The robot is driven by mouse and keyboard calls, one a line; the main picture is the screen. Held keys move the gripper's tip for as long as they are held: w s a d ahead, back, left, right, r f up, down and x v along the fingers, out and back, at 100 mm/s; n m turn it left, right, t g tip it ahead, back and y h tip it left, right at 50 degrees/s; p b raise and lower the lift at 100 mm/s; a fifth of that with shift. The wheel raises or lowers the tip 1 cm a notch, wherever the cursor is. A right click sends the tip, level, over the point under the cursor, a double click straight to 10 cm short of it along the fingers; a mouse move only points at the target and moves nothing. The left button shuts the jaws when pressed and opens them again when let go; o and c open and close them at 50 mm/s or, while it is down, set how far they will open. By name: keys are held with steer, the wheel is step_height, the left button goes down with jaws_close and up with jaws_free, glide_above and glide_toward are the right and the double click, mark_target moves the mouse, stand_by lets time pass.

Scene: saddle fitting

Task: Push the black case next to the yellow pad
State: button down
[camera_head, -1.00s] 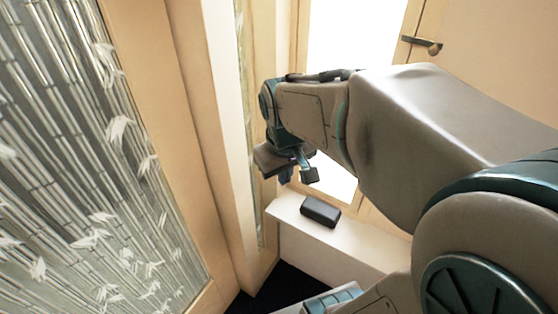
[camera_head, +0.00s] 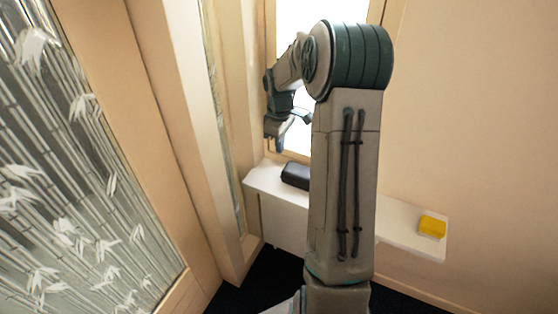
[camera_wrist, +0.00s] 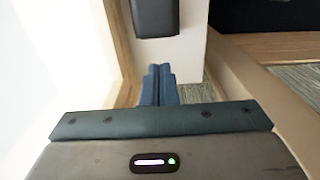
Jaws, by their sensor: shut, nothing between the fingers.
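The black case (camera_head: 296,175) lies on the left part of a white shelf (camera_head: 390,219), partly hidden behind my arm. It also shows at the top of the wrist view (camera_wrist: 155,16). The yellow pad (camera_head: 432,226) sits near the right end of the same shelf, well apart from the case. My gripper (camera_head: 279,143) is above the shelf's left end, up and left of the case in the head view. In the wrist view its fingers (camera_wrist: 159,72) are together and empty, pointing towards the case with a small visible gap.
A wooden-framed bamboo-patterned glass panel (camera_head: 75,170) stands at the left. A bright window (camera_head: 292,30) and a plain wall (camera_head: 470,110) are behind the shelf. The shelf between my arm and the yellow pad looks clear. The floor (camera_head: 262,270) is dark.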

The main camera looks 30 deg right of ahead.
mark_target(295, 174)
step_height(295, 174, down, 9)
steer(key=shift+f+b, duration=0.1)
steer(key=shift+b, duration=1)
